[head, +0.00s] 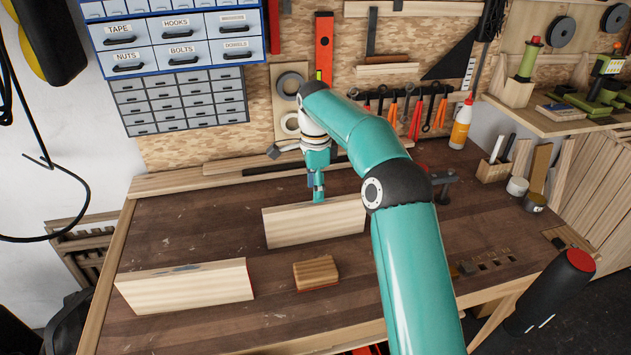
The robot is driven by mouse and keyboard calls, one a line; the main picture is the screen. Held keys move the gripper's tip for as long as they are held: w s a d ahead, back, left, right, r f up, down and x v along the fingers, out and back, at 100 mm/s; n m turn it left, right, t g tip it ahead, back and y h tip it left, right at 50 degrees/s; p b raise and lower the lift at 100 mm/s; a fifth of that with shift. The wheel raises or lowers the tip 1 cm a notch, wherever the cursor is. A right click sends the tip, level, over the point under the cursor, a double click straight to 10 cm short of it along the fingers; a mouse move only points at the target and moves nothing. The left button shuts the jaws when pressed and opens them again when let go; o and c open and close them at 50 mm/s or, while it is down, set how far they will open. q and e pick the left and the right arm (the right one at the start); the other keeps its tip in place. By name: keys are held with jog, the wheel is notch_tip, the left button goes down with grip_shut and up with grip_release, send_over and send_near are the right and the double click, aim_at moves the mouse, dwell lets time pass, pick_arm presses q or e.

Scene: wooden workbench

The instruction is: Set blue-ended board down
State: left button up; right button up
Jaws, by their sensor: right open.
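A pale wooden board (315,225) stands on its long edge in the middle of the bench. My right gripper (319,198) is open at this board's top edge, pointing down. I cannot tell whether the fingers touch the board. A second pale board (185,288) stands on edge at the front left, with a bluish patch on its top edge. No clear blue end shows on the middle board; my right arm passes close to its right end. My left gripper is not in view.
A small brown wooden block (316,271) lies between the boards near the front. The workbench (200,225) is clear at the back left. A glue bottle (462,122) stands at the back right, near a pen holder (494,170) and small pots. A drawer cabinet (180,100) hangs behind.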

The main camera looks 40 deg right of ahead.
jog(key=shift+o, duration=0.4)
notch_tip(320, 180, up, 10)
jog(key=p, duration=0.3)
jog(key=shift+s+r, duration=0.15)
jog(key=shift+s, duration=0.3)
jog(key=b, duration=0.2)
send_over(316, 205)
notch_tip(316, 205, down, 4)
jog(key=f, duration=0.6)
jog(key=shift+s+d+f, duration=0.15)
jog(key=shift+d, duration=0.15)
jog(key=shift+f, duration=1.1)
jog(key=f, duration=0.2)
jog(key=w+f, duration=0.1)
jog(key=f, duration=0.1)
jog(key=shift+f+p, duration=0.1)
jog(key=shift+p, duration=0.25)
grip_shut()
